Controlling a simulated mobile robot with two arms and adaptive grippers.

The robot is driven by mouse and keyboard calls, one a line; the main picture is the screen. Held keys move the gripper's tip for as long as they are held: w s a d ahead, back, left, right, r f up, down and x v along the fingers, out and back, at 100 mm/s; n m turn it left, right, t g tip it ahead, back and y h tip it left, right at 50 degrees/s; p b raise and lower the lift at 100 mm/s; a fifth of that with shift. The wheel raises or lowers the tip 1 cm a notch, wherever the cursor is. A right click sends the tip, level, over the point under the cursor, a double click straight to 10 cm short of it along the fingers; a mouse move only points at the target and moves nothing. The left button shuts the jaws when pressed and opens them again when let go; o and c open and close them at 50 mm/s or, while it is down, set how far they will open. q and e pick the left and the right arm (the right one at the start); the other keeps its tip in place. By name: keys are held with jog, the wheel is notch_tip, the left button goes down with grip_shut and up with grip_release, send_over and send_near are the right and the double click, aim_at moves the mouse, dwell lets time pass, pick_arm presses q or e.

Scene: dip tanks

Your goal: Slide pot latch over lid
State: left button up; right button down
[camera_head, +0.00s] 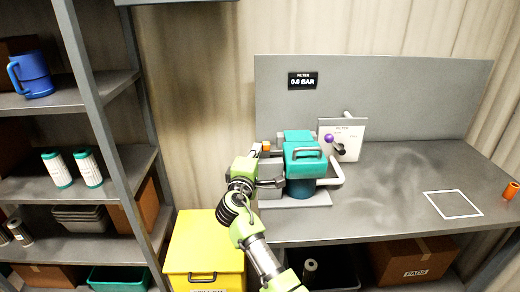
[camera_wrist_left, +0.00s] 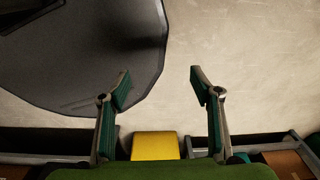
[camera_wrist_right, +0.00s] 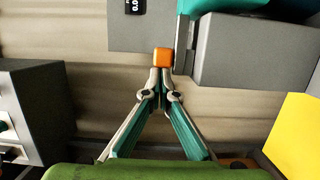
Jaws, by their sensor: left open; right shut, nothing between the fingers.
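The pot (camera_head: 304,187) stands on the bench with a teal lid (camera_head: 304,152) and its handle on top. A small orange block (camera_head: 266,146), perhaps the latch's knob, is at the pot's left side. In the right wrist view the orange block (camera_wrist_right: 162,57) is just beyond the fingertips; whether they touch it I cannot tell. My right gripper (camera_head: 257,151) is left of the pot; its fingers (camera_wrist_right: 161,76) are together with nothing between them. My left gripper (camera_wrist_left: 160,82) is open and empty in the left wrist view, and out of the head view.
A white panel (camera_head: 350,143) with a purple knob (camera_head: 329,138) stands behind the pot. The bench (camera_head: 390,190) is clear to the right, around a white outlined square (camera_head: 452,204). A yellow bin (camera_head: 205,245) stands below at left, beside a shelf rack (camera_head: 90,95).

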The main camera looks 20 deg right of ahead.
aim_at(269, 148)
jog(key=d, duration=0.1)
jog(key=d+p, duration=0.1)
jog(key=d, duration=0.1)
jog(key=shift+s, duration=0.25)
jog(key=shift+s+d+f, duration=0.1)
jog(key=shift+s+d, duration=0.05)
jog(key=shift+d, duration=0.2)
pick_arm(q)
jog(key=shift+w+a+r, duration=0.1)
jog(key=shift+w+r, duration=0.5)
jog(key=shift+w, duration=0.1)
jog(key=shift+a, duration=0.1)
